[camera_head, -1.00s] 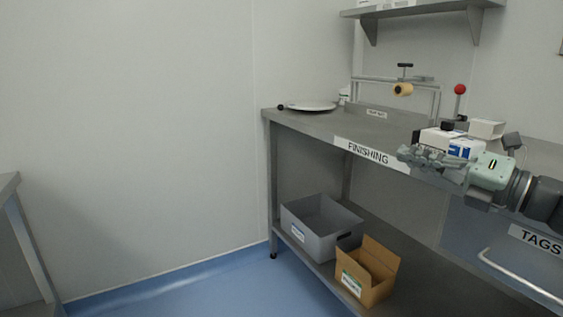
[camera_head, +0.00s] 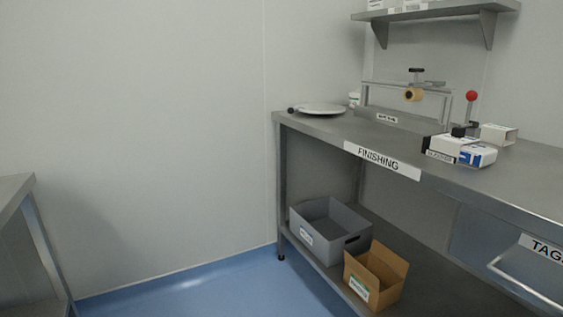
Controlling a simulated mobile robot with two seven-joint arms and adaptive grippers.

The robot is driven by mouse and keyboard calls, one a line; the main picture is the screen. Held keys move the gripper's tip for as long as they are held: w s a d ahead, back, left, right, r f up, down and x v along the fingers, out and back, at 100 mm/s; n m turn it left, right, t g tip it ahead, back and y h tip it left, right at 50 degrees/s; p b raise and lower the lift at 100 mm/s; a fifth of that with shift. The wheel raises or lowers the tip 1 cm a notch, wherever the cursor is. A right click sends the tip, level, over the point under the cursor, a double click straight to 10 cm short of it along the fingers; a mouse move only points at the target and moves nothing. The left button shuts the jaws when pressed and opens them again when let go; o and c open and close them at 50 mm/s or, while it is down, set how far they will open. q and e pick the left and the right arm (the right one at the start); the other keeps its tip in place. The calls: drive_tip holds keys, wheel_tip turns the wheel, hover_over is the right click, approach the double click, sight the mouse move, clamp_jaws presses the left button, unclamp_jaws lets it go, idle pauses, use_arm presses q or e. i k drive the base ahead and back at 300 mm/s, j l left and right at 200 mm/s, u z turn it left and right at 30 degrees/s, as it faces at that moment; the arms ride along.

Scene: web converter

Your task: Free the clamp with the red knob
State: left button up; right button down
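A red knob (camera_head: 471,96) stands on top of a short dark lever on the steel bench, at the right in the head view. The clamp's lower part is partly hidden behind a white and blue box (camera_head: 462,150), so I cannot tell whether it is shut. To its left is a metal frame (camera_head: 384,88) with a yellowish roll (camera_head: 413,94) and a dark T-handle (camera_head: 416,71) above it. Neither of my grippers is in view.
The steel bench (camera_head: 330,125) carries a FINISHING label (camera_head: 381,161) and a white round plate (camera_head: 320,109). A white open box (camera_head: 497,134) stands right of the knob. A grey bin (camera_head: 329,228) and a cardboard box (camera_head: 376,275) sit on the lower shelf. Blue floor is clear at left.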

sight(459, 132)
drive_tip(key=i+l+u, duration=0.1)
drive_tip(key=i+l, duration=0.3)
drive_tip(key=i+l+u, duration=0.1)
drive_tip(key=i+l, duration=0.25)
drive_tip(key=l, duration=0.25)
drive_tip(key=k+j+z, duration=0.1)
drive_tip(key=k, duration=0.2)
drive_tip(key=i+l+u, duration=0.1)
drive_tip(key=i, duration=0.2)
